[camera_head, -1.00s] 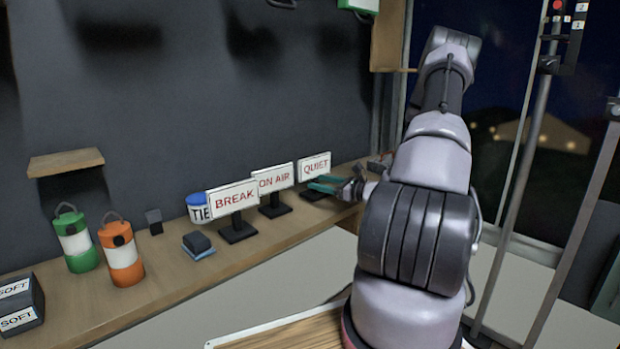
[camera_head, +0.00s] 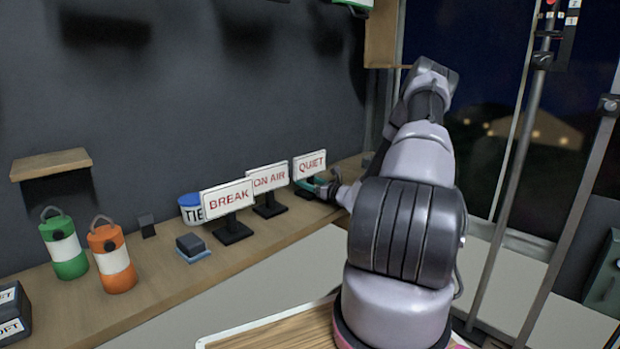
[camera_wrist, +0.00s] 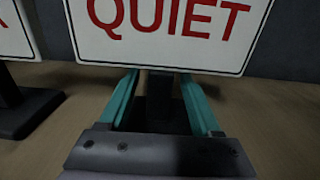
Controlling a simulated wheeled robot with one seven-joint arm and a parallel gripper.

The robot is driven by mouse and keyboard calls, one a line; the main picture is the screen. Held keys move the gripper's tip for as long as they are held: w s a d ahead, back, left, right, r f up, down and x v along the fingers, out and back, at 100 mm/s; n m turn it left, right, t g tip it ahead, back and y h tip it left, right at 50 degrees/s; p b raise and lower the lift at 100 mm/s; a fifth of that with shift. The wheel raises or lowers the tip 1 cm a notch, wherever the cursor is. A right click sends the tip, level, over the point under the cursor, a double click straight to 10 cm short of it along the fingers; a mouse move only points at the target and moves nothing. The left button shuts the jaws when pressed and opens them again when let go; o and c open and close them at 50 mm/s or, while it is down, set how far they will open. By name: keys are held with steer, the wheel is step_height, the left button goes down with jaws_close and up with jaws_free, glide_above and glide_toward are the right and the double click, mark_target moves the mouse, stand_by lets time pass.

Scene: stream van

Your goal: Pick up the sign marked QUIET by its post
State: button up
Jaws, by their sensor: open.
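The QUIET sign (camera_head: 310,163) stands upright on the wooden shelf, the farthest right of three signs. It is a white board with red letters on a dark post and base. In the wrist view its board (camera_wrist: 170,35) fills the top, and its dark post (camera_wrist: 160,95) shows below, between the fingers. My gripper (camera_head: 318,184) is at the sign just below the board. In the wrist view my gripper (camera_wrist: 160,85) has its teal fingers apart, one on each side of the post. The fingertips are partly hidden behind the board. Contact with the post cannot be seen.
The ON AIR sign (camera_head: 268,179) stands close to the left, then the BREAK sign (camera_head: 228,198). A dark wall (camera_head: 200,100) rises behind.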

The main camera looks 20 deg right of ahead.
steer(key=shift+x, duration=0.85)
jaws_close()
steer(key=shift+r, duration=0.1)
